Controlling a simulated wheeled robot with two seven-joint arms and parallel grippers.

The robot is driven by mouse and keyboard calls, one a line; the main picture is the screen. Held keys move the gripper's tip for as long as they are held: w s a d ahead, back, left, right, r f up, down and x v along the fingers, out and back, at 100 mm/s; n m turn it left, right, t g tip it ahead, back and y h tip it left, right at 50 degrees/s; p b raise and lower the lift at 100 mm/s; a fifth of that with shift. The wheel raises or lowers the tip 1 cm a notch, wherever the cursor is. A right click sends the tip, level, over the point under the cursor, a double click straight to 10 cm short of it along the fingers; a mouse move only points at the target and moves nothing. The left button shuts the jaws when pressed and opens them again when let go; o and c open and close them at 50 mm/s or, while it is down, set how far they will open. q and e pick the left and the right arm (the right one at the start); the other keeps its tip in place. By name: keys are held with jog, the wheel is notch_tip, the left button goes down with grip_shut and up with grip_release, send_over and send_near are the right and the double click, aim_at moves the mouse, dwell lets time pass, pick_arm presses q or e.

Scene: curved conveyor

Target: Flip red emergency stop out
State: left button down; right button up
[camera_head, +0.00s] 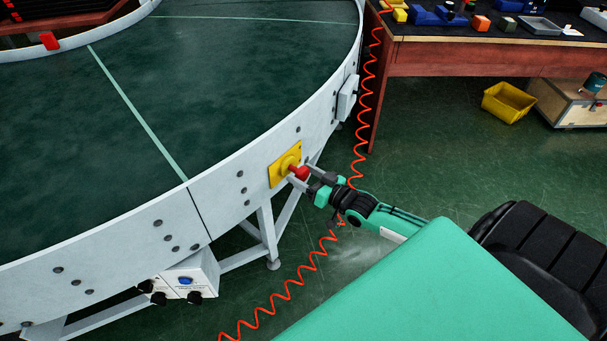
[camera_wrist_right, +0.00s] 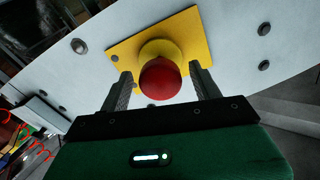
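The red emergency stop button (camera_head: 302,172) sits on a yellow plate (camera_head: 276,174) on the white outer side of the curved conveyor (camera_head: 225,199). My right gripper (camera_head: 300,174) is at the button, its fingers pointing at the plate. In the right wrist view the red button (camera_wrist_right: 160,79) lies between the two spread fingertips of my right gripper (camera_wrist_right: 162,78), with a visible gap on each side. The yellow plate (camera_wrist_right: 122,53) shows behind it. My left gripper is in neither view.
A grey control box (camera_head: 190,278) with knobs hangs low on the conveyor's side. A coiled red cable (camera_head: 362,130) runs down to the floor near my right arm. A red workbench (camera_head: 480,58), a yellow bin (camera_head: 508,102) and a wooden box (camera_head: 565,103) stand at the upper right.

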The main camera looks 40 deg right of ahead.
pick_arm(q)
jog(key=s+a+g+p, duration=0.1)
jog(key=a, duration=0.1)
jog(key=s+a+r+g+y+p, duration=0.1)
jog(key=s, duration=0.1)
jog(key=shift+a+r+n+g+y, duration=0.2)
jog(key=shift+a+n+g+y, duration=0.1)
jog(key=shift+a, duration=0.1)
pick_arm(e)
jog(key=v, duration=1.3)
jog(key=shift+s, duration=0.35)
jog(key=shift+d, duration=0.1)
